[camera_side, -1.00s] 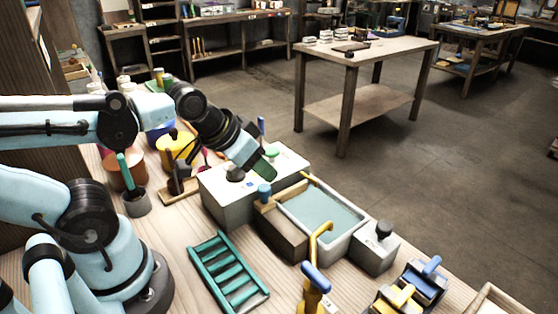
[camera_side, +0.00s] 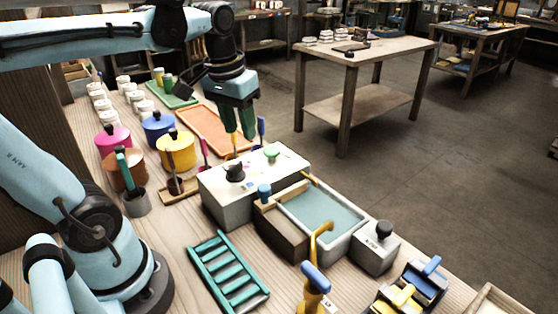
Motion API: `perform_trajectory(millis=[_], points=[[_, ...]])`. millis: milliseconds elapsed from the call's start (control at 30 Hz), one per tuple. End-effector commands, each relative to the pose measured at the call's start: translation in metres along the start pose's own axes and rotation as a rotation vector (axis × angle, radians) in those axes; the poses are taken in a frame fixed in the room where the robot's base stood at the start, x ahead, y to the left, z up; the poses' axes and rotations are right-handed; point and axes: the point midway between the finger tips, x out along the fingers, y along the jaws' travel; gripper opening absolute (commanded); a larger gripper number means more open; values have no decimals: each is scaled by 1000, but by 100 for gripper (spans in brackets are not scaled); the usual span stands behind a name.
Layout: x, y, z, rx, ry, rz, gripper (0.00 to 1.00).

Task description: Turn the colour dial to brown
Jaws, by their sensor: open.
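The colour dial is most likely the black knob (camera_side: 234,172) on top of the light grey box (camera_side: 228,207), with small coloured marks around it. Which colour it points to is too small to tell. A green button (camera_side: 271,153) sits on the same top, to the right of the knob. My gripper (camera_side: 239,136) points down above the back part of the box, behind and to the right of the knob. Its green fingers are open and apart from the knob, with nothing seen between them.
A basin of pale liquid (camera_side: 325,214) with a yellow tap (camera_side: 318,240) stands right of the box. A grey unit with a black knob (camera_side: 376,247) is beside it. Coloured pots, such as the yellow one (camera_side: 177,152), stand left. A green rack (camera_side: 229,272) lies in front.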

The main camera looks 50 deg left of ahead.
Motion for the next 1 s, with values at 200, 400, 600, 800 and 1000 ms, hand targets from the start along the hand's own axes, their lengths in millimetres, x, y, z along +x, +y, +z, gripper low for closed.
perform_trajectory(millis=[200, 400, 600, 800, 1000], points=[[-21, -23, -7, -109, -152, -24, 40], [-14, -25, -6, -120, -170, -26, 40], [13, -25, -1, -118, -168, -26, 40], [43, -25, 4, -118, -167, -26, 40], [70, -26, 8, -118, -166, -26, 40]])
